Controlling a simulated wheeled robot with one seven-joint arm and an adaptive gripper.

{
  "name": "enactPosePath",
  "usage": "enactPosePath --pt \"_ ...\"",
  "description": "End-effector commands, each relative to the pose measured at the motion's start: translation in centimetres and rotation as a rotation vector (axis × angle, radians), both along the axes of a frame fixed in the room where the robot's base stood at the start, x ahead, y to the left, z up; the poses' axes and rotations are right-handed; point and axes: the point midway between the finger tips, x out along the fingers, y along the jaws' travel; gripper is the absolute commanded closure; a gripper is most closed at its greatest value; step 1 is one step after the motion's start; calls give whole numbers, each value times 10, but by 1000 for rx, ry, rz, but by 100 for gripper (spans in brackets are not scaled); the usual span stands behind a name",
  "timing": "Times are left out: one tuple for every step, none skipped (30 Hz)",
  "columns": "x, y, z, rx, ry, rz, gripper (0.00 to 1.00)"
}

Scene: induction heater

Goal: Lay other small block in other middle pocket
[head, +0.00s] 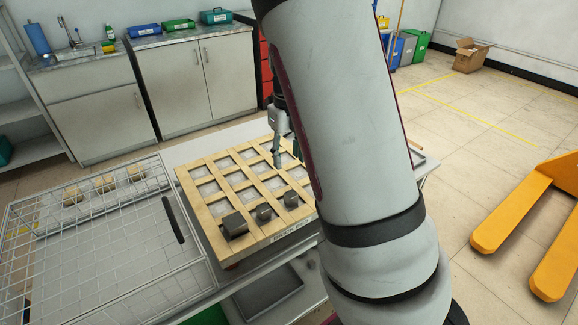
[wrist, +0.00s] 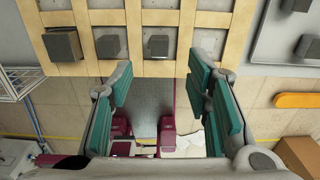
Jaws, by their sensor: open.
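A wooden grid tray (head: 213,222) with square pockets lies on the table. A larger dark grey block (head: 235,225) and two smaller grey blocks, one in the middle (head: 263,212) and one to the right (head: 291,199), sit along its near row. The wrist view shows these as the larger block (wrist: 62,43), a small block (wrist: 107,46) and another small block (wrist: 158,46). A further grey block (wrist: 307,48) is at the right edge of the wrist view, outside the tray. My gripper (head: 277,163) is over the tray; its teal-padded fingers (wrist: 160,85) are apart with nothing held.
A wire basket (head: 110,255) stands left of the tray, with several tan blocks (head: 105,183) at its far side. A grey plate (wrist: 275,40) lies right of the tray. My arm hides the table's right part in the head view. A yellow pallet truck (head: 520,215) stands at right.

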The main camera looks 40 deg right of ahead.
Motion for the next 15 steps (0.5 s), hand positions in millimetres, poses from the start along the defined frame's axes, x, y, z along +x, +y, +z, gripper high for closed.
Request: enactPosePath --pt "0 1 4 1 -1 5 56" --pt "0 2 6 3 -3 14 56" --pt "-1 4 9 8 -7 38 56" --pt "-3 6 12 13 -12 66 56" --pt "-4 10 15 19 -19 106 56" --pt "-7 17 21 32 -31 176 56" --pt "-10 22 27 40 -43 240 56" --pt "-14 29 33 49 -58 317 56" --pt "-19 39 42 59 -78 432 56" --pt "-24 47 49 66 -96 524 56" --pt "-29 54 57 68 -115 622 56" --pt "-37 65 66 69 -139 755 56" --pt "-43 72 74 65 -158 854 56" --pt "-49 79 80 59 -176 954 56" --pt "-58 88 89 48 -200 1088 56"
